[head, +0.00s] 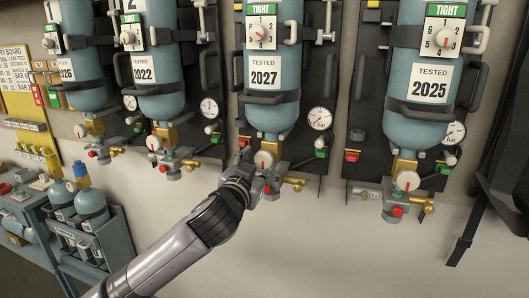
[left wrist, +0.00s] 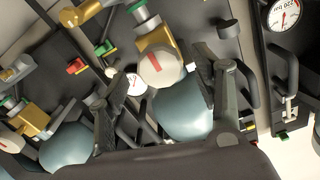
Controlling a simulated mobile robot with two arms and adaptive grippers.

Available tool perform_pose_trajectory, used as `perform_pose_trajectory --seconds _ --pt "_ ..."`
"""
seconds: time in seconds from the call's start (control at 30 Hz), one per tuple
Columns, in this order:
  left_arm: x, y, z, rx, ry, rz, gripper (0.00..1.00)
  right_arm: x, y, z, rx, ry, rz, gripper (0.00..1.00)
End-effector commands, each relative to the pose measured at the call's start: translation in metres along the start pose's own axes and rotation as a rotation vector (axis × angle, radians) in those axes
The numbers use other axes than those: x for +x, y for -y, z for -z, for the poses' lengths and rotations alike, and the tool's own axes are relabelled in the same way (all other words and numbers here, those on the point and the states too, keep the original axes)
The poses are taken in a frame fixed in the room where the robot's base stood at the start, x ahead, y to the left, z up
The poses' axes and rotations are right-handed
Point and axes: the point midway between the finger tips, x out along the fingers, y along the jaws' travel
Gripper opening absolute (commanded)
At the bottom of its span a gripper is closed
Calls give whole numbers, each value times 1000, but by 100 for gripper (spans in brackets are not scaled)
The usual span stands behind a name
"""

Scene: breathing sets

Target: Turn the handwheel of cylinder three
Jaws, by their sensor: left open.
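Cylinder three (head: 274,107) is the blue-grey cylinder tagged 2027, hanging valve-down on a dark wall panel. Its handwheel (head: 264,159) is a pale round disc with a red line, below the brass valve body. In the left wrist view the handwheel (left wrist: 161,69) shows face-on under the brass block (left wrist: 158,38). My left gripper (head: 256,171) is at the handwheel, coming from below left. Its fingers are open, one on each side of the disc in the left wrist view; contact cannot be told. My right gripper is not in view.
Similar cylinders tagged 2022 (head: 161,70) and 2025 (head: 416,75) hang on either side, each with its own disc. A pressure gauge (head: 320,118) and a brass outlet (head: 294,182) sit close right of the handwheel. A blue rack (head: 103,238) stands lower left. The wall below is bare.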

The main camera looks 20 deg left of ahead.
Motion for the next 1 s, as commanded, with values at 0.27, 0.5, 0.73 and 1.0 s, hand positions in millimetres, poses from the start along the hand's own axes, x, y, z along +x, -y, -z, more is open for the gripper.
perform_pose_trajectory --seconds 0.27,0.5,0.73,1.0 --pt "30 0 1 0 0 1 60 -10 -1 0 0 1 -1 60" --pt "33 0 0 0 0 1 60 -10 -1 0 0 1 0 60" --pt "33 0 0 0 0 1 51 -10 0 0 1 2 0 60" --pt "33 0 0 0 0 1 33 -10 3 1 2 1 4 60"
